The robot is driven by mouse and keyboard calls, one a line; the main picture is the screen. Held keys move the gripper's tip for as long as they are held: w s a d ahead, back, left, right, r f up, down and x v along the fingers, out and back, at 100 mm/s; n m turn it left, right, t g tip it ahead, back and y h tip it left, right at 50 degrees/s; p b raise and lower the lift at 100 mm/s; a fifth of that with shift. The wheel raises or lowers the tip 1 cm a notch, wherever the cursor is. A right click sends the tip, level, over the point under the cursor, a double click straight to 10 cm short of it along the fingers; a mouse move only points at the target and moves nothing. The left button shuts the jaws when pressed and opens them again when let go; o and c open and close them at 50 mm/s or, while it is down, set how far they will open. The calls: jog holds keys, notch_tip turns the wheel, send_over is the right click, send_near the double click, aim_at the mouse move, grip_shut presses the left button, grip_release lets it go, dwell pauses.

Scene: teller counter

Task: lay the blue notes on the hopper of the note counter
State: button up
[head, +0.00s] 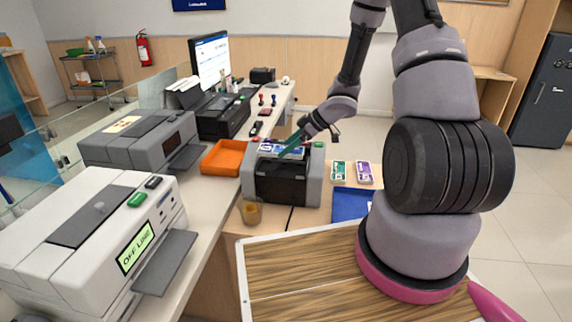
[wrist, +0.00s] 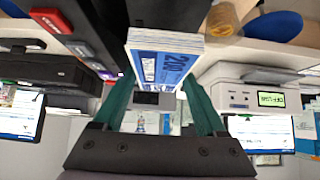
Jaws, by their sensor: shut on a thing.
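The note counter (head: 312,185) is a grey and black machine on the counter, in the middle of the head view. The blue notes (head: 270,149) are a thick blue and white bundle at the top of the machine. In the wrist view the blue notes (wrist: 150,65) sit between the two teal fingers. My gripper (head: 291,146) is shut on them, reaching in from the upper right; its fingers also show in the wrist view (wrist: 160,88). I cannot tell whether the bundle touches the hopper or is just above it.
An orange tray (head: 223,158) stands left of the note counter and an amber cup (head: 251,212) in front of it. Green notes (head: 339,171), purple notes (head: 363,172) and a blue tray (head: 350,206) lie to its right. A white printer (head: 90,240) fills the near left.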

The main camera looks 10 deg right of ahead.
jog(key=shift+f, duration=2.85)
jog(key=shift+f, duration=0.15)
